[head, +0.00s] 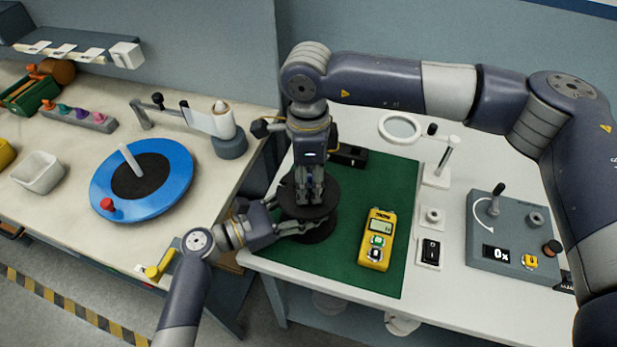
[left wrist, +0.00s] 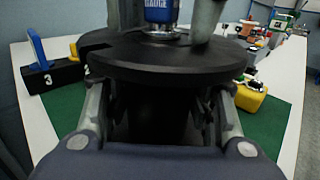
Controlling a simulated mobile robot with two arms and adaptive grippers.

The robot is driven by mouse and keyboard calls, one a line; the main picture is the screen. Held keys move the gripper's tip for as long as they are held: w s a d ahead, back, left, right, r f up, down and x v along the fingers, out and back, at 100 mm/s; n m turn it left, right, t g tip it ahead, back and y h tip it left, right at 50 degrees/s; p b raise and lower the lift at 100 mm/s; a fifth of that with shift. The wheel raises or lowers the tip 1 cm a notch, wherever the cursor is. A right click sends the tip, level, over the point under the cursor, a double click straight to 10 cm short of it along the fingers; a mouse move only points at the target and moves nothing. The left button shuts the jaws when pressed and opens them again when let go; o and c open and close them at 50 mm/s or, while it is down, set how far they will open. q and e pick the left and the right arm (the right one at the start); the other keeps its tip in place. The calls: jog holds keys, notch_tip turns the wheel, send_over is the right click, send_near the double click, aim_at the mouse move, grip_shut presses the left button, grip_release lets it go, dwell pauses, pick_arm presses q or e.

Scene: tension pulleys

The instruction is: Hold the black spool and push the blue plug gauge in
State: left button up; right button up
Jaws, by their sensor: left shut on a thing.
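The black spool (head: 322,231) stands over the green mat; its upper flange (left wrist: 160,60) fills the middle of the left wrist view. My left gripper (head: 305,228) is shut on the spool below the upper flange, from the left. The blue plug gauge (left wrist: 159,10) stands upright at the middle of the spool's top, its silver lower end at the flange; how deep it sits is hidden. My right gripper (head: 310,199) points down over the spool. In the left wrist view its fingers stand on both sides of the gauge, with gaps between.
A black block (head: 350,155) lies behind the spool; in the left wrist view a block marked 3 holds a blue handle (left wrist: 38,52). A yellow meter (head: 377,239) lies right of the spool on the green mat (head: 340,275). A magnifier (head: 400,129) stands farther back.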

notch_tip(320, 180, up, 12)
dwell(0.7)
jog(key=shift+w, duration=0.1)
pick_arm(q)
jog(key=o, duration=1.3)
